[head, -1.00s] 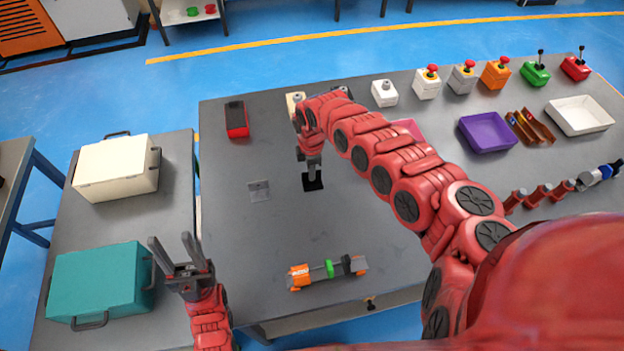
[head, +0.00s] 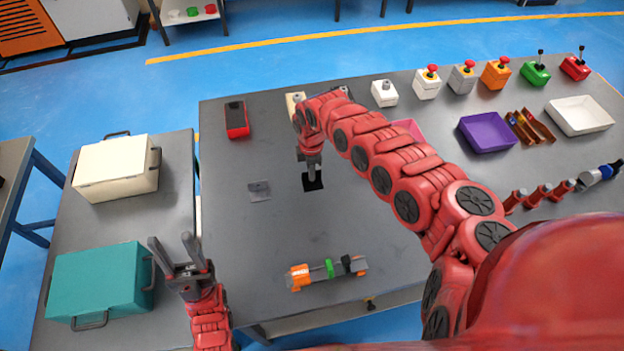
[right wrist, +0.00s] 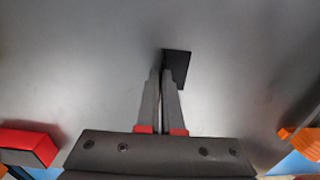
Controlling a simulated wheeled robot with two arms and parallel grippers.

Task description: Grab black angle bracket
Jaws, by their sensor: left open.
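The black angle bracket (head: 313,184) is on the grey table, just below my right gripper (head: 312,174). In the right wrist view the bracket (right wrist: 180,67) shows as a dark plate at the fingertips. My right gripper (right wrist: 161,73) points down, with its fingers close together on the bracket's thin upright edge. The fingers partly hide the bracket, and I cannot tell whether it is lifted off the table. My left gripper (head: 175,242) is open and empty, near the left edge of the main table.
A grey bracket (head: 259,191) lies to the left. An orange, green and black tool (head: 328,271) lies near the front edge. A red and black device (head: 236,119) stands at the back left. A teal case (head: 100,282) and a cream case (head: 115,168) sit on the side table.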

